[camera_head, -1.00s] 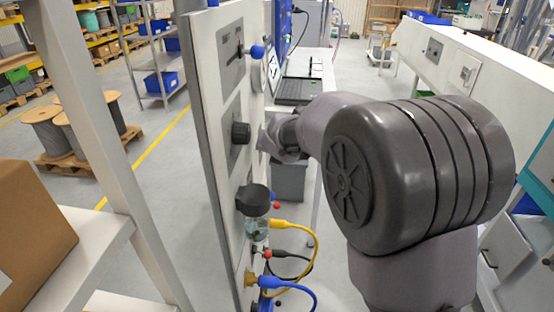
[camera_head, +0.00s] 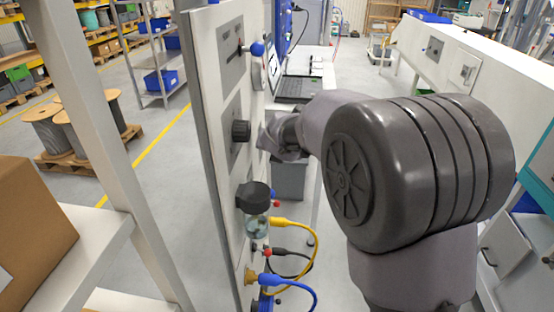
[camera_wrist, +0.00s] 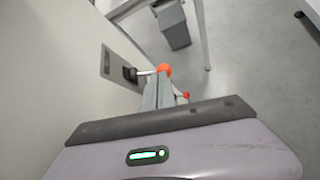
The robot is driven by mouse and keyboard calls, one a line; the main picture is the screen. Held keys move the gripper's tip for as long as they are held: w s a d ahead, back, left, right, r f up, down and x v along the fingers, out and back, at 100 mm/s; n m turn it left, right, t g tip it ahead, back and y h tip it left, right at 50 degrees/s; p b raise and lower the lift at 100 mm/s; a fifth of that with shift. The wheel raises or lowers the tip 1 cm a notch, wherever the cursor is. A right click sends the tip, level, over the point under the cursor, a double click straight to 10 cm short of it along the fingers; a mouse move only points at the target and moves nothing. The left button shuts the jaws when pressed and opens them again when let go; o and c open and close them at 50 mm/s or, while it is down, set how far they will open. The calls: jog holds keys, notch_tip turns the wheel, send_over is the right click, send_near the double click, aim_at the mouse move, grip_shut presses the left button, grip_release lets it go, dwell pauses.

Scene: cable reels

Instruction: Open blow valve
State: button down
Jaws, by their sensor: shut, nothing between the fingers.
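In the wrist view a lever with an orange-red ball (camera_wrist: 163,69) sticks out from a black hub on a grey plate (camera_wrist: 107,62) fixed to the pale panel. My gripper (camera_wrist: 158,92) is shut and empty. Its fingertips lie close to the ball, and I cannot tell whether they touch it. In the head view my gripper is mostly hidden by my wrist, in front of the panel (camera_head: 215,150). No label shows which one is the blow valve.
Yellow and blue hoses (camera_head: 290,222) hang from the panel's lower part. A grey bin (camera_head: 289,181) stands behind my gripper. A cardboard box (camera_head: 35,215) is at the left, and a white cabinet (camera_head: 465,65) at the right.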

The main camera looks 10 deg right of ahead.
jog(key=shift+r, duration=0.15)
jog(key=shift+r+p, duration=0.65)
jog(key=shift+p, duration=0.2)
jog(key=p+v, duration=0.6)
jog(key=v, duration=1.1)
jog(key=shift+s+r, duration=0.15)
jog(key=shift+r, duration=0.05)
jog(key=shift+a, duration=0.1)
